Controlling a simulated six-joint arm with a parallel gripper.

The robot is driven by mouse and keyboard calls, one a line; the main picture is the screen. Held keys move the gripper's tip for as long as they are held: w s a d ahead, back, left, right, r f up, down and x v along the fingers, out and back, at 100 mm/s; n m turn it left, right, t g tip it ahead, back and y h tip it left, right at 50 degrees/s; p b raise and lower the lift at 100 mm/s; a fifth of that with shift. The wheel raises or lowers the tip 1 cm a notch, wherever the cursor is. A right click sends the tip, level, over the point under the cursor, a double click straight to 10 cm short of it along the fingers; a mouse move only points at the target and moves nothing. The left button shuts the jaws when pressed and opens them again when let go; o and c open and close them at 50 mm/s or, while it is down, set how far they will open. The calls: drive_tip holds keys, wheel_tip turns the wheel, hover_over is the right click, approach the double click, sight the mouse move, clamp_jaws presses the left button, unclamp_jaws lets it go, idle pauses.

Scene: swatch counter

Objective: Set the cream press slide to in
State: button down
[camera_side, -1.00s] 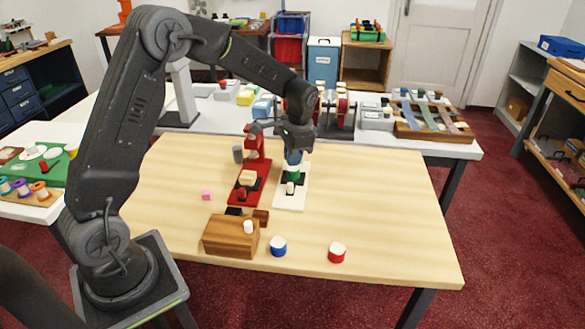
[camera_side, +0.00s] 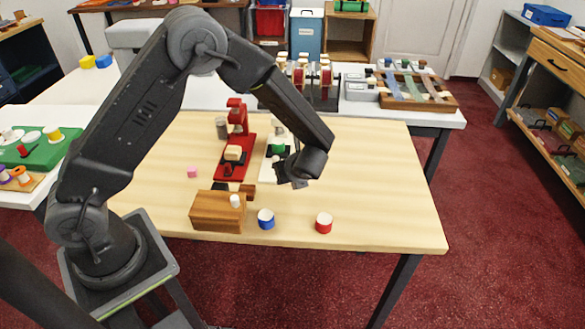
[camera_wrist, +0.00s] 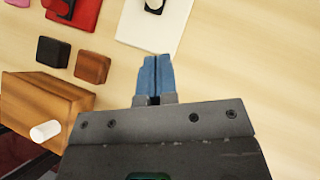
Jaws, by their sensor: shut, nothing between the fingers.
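The cream press stands at the table's middle, its pale base plate (camera_side: 266,174) partly hidden by my arm in the side view. A green piece (camera_side: 277,146) sits at the press. In the wrist view the plate's near end (camera_wrist: 150,32) shows, with a cream knob (camera_wrist: 155,4) on a dark slide at the top edge, cut off by the frame. My gripper (camera_wrist: 155,58) is shut and empty, its blue fingers together, just short of the plate's near edge in that view. In the side view my wrist hides the fingers.
The red press (camera_side: 237,118) stands left of the cream one. The table's right side is clear.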

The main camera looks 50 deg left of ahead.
sight(278, 154)
drive_tip(key=x, duration=0.3)
drive_tip(key=shift+a+f, duration=0.2)
drive_tip(key=shift+a, duration=0.05)
drive_tip(key=shift+w+a+r, duration=0.1)
drive_tip(key=shift+w+a, duration=0.1)
drive_tip(key=shift+a, duration=0.35)
drive_tip(key=shift+w+a, duration=0.2)
drive_tip(key=shift+a, duration=0.4)
drive_tip(key=shift+w+a, duration=0.2)
drive_tip(key=shift+a, duration=0.35)
drive_tip(key=shift+w+a, duration=1.65)
drive_tip(key=shift+a, duration=0.1)
